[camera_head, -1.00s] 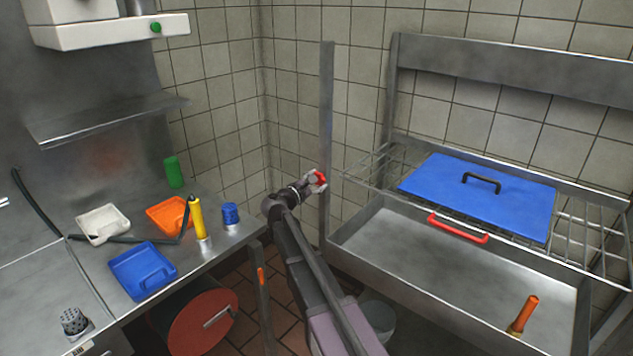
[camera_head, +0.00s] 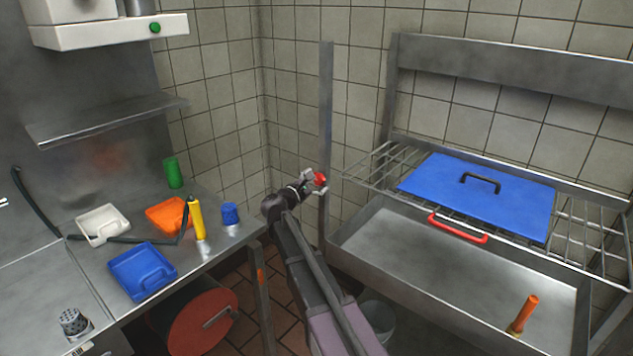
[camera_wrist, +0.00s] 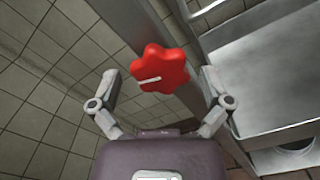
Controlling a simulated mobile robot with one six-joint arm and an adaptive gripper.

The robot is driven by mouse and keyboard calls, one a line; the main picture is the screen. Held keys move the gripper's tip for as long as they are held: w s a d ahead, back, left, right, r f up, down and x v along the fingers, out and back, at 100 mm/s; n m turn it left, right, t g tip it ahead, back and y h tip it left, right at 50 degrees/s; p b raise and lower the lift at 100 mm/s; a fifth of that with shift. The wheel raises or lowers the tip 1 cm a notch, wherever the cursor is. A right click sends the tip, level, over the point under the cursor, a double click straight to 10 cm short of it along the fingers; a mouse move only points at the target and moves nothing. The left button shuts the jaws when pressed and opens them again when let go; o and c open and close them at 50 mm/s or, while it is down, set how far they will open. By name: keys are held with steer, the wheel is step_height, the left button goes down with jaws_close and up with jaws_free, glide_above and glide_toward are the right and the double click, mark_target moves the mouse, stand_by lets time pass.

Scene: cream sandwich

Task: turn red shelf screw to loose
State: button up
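The red shelf screw (camera_wrist: 160,70) is a star-shaped knob with a white mark, which lies roughly level across its face in the wrist view. It sits on the upright metal post and also shows in the head view (camera_head: 320,179). My gripper (camera_wrist: 159,74) is open, with one finger on each side of the knob and visible gaps between the fingers and the knob. In the head view my gripper (camera_head: 313,183) is at the post, right by the knob.
The wire shelf (camera_head: 376,165) carries a blue lid (camera_head: 440,185) with a black handle, above a metal basin (camera_head: 440,275) with a red handle (camera_head: 458,228). The left counter holds trays, a yellow bottle (camera_head: 197,218) and a blue cup (camera_head: 230,213).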

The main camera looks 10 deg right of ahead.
steer(key=shift+s, duration=0.1)
steer(key=v, duration=1.2)
stand_by(0.5)
steer(key=s+d+f+m+g+y+p, duration=0.5)
steer(key=s+d+f+m+g, duration=0.3)
steer(key=s+d+m, duration=0.35)
steer(key=s+a+m+g+y+p, duration=0.1)
steer(key=s+m+y+p, duration=0.1)
steer(key=s+m+y, duration=0.2)
steer(key=s+a+f+m+g+y+p, duration=0.1)
steer(key=s+m+y, duration=0.3)
steer(key=s, duration=0.6)
steer(key=shift+a+f+g+y+p, duration=0.4)
steer(key=shift+a+g, duration=0.2)
steer(key=shift+g, duration=0.2)
